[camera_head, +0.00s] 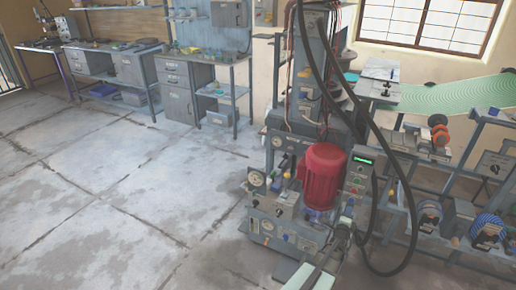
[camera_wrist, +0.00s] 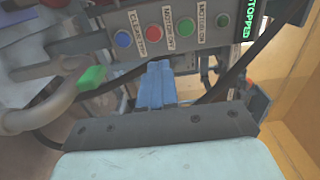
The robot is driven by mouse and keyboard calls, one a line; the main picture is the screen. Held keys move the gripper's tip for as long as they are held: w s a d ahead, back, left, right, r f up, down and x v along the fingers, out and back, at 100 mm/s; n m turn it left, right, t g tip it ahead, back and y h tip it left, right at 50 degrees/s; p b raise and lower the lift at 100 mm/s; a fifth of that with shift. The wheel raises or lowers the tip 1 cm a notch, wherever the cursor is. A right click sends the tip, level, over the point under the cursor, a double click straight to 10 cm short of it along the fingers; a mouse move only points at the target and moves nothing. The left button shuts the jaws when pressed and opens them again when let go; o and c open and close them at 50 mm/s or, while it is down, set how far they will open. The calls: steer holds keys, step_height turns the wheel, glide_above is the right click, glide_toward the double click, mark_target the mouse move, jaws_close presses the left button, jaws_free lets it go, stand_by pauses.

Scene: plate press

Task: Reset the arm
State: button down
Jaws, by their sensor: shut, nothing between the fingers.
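My gripper (camera_wrist: 157,82) shows in the wrist view as blue fingers closed together, with nothing between them. It is just below a grey control panel (camera_wrist: 75,55) with blue, red and green buttons and a green display reading "STOPPED". I cannot tell whether the fingers touch anything. In the head view my pale arm reaches up from the bottom edge toward the press machine (camera_head: 300,232). The gripper's tips are too small to make out there. The same control panel (camera_head: 357,178) stands right of the red motor (camera_head: 322,178).
Black hoses hang down the right side of the press. A grey pipe and a green-ended part (camera_wrist: 92,78) are left of the fingers in the wrist view. Shelves with spools (camera_head: 489,228) stand at the right. Workbenches line the back wall. The left floor is clear.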

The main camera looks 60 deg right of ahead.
steer(key=w+a+f+n+t+y, duration=0.1)
steer(key=w+a+f+n+y, duration=0.2)
steer(key=w, duration=0.5)
steer(key=w+a+f+n+t+y, duration=0.15)
steer(key=w+a+f, duration=0.25)
steer(key=w, duration=0.4)
steer(key=w+a+f+n+t+y, duration=0.1)
steer(key=w+a+f+n, duration=0.25)
steer(key=w, duration=0.45)
steer(key=w+a+f+n+y, duration=0.3)
steer(key=w+a+f+n, duration=0.15)
steer(key=w+a, duration=0.5)
steer(key=w+a+f+n+y, duration=0.4)
steer(key=w+a, duration=0.3)
steer(key=a, duration=0.5)
steer(key=a+f+n+g+y, duration=0.2)
steer(key=a+n, duration=0.2)
steer(key=a, duration=0.9)
steer(key=a+f+n+g+y, duration=0.1)
steer(key=a+f+n+y, duration=0.3)
steer(key=a, duration=1)
steer(key=s+a+r+n+g, duration=0.2)
steer(key=s+a+n+g, duration=0.1)
steer(key=s+a+n, duration=0.2)
steer(key=s+a+r+n+g, duration=0.3)
steer(key=s+a+n, duration=0.3)
steer(key=s+a, duration=0.3)
steer(key=a+g, duration=0.1)
steer(key=a, duration=0.3)
steer(key=shift+a, duration=0.3)
